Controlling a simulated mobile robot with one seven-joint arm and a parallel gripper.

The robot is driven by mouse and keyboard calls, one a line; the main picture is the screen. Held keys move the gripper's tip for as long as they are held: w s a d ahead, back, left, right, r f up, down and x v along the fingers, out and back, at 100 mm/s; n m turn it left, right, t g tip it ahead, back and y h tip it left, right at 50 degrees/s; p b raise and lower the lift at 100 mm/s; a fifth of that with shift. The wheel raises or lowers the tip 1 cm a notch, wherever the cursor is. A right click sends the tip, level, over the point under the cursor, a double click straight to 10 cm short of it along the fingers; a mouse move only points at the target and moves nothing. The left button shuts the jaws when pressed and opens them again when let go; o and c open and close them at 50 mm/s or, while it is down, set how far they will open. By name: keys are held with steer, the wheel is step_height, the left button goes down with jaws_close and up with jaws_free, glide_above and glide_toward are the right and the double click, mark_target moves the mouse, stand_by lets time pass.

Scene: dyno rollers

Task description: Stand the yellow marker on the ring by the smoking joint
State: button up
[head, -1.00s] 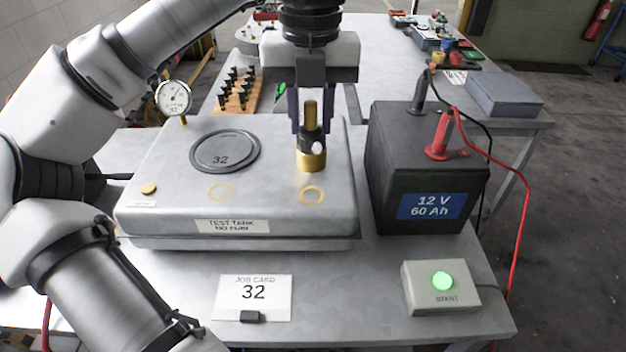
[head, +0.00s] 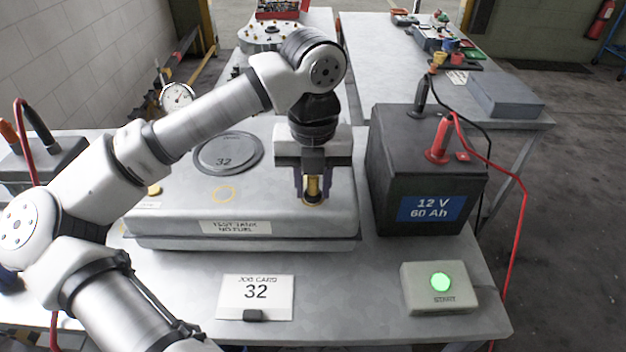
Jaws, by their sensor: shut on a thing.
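My gripper (head: 313,192) points down over the right side of the grey test tank (head: 190,222), shut on a brass-and-black fitting (head: 313,186). Only the fitting's brass upper part shows well between the fingers. Its lower end is at the right yellow ring (head: 313,202), which is mostly hidden; I cannot tell whether it touches the tank. I cannot clearly pick out a yellow marker, and no smoke shows.
A black 12 V battery (head: 385,160) with a red clamp (head: 439,142) stands close to the right. The green-lit start box (head: 438,288) and job card 32 (head: 256,292) are in front. A dial gauge (head: 177,97) stands behind left. A rear table holds small parts.

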steer(key=shift+f, duration=0.1)
steer(key=shift+f, duration=0.15)
steer(key=o, duration=1)
steer(key=shift+r, duration=0.4)
step_height(320, 180, up, 12)
steer(key=shift+f+b, duration=0.15)
steer(key=shift+b, duration=0.5)
